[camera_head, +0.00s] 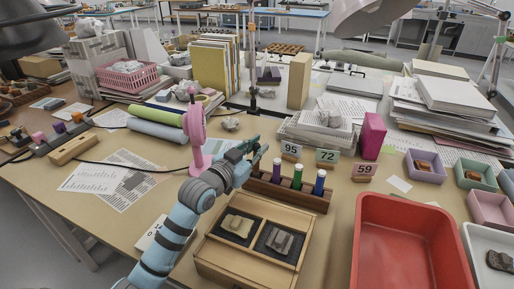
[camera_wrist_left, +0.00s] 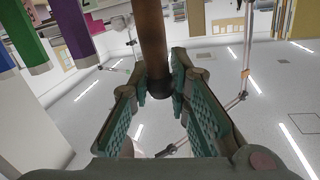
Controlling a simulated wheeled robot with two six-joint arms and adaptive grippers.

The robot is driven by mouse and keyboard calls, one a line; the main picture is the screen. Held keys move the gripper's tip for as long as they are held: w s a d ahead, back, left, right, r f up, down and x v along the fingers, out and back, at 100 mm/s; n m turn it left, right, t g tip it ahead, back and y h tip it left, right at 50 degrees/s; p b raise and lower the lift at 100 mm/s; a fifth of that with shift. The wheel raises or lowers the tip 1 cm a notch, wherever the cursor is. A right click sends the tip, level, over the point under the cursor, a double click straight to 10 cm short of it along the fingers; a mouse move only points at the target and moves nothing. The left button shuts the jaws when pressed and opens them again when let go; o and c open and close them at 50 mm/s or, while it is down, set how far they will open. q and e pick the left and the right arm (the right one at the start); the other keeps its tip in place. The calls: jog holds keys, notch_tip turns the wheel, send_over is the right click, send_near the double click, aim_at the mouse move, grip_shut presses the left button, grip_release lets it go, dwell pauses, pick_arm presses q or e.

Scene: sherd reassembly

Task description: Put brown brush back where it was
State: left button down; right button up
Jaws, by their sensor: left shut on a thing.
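My left gripper (camera_head: 256,150) is at the left end of a brown wooden rack (camera_head: 288,192) on the table. In the left wrist view its two green-padded fingers (camera_wrist_left: 160,85) are shut on the brown brush (camera_wrist_left: 152,38), a round brown shaft with a dark end. In the head view the brush is mostly hidden by the gripper; I cannot tell whether it touches the rack. A purple brush (camera_head: 277,168), a green brush (camera_head: 298,175) and a blue brush (camera_head: 320,183) stand upright in the rack. My right gripper is not in view.
A wooden box (camera_head: 225,255) with two sherds is in front of the rack, and a red tray (camera_head: 366,225) is to the right. Number cards (camera_head: 327,156) stand behind the rack. A pink stand (camera_head: 196,130) is close left of the gripper.

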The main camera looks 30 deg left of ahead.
pick_arm(q)
jog(key=shift+f+b, duration=0.3)
jog(key=shift+f, duration=0.25)
jog(key=c, duration=1.4)
grip_release()
